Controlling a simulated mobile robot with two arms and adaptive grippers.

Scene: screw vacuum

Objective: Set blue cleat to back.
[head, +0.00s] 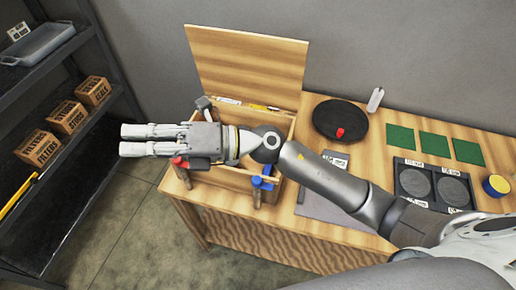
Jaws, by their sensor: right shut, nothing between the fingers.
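A blue part (257,183), likely the blue cleat, shows at the front right of an open wooden box (226,181) on the table. Another blue bit (268,170) shows just behind it. I cannot tell exactly how either is set. A red part (181,163) is at the box's front left, partly hidden by my gripper. My right gripper (122,140) is shut and empty, reaching left across and above the box, with its fingertips past the box's left side. My right wrist and forearm hide part of the box's inside. My left gripper is out of view.
The wooden lid (247,66) stands upright behind the box. The table (383,115) holds a black disc (328,119) with a red part (340,133), green squares (400,139), a dark two-circle panel (433,205) and a yellow-blue round item (496,186). A shelf with small crates (66,117) stands left.

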